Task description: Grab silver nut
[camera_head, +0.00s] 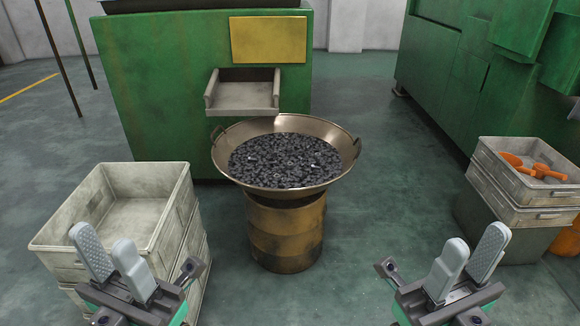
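A wide metal pan (330,131) with two handles stands in the middle, on top of a rusty yellow barrel (287,233). It holds a heap of small dark grey metal parts (285,160), with a few lighter specks among them. The parts are too small to tell a single silver nut apart. My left gripper (103,240) is at the lower left, in front of the pale crate, open and empty. My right gripper (476,238) is at the lower right, open and empty. Both are well short of the pan and apart from it.
An empty pale crate stack (174,215) stands left of the barrel. A green machine (160,100) with a chute (242,97) stands behind the pan. At right are stacked crates (506,190) with orange tools (535,168) and another green machine (470,80). Floor right of the barrel is clear.

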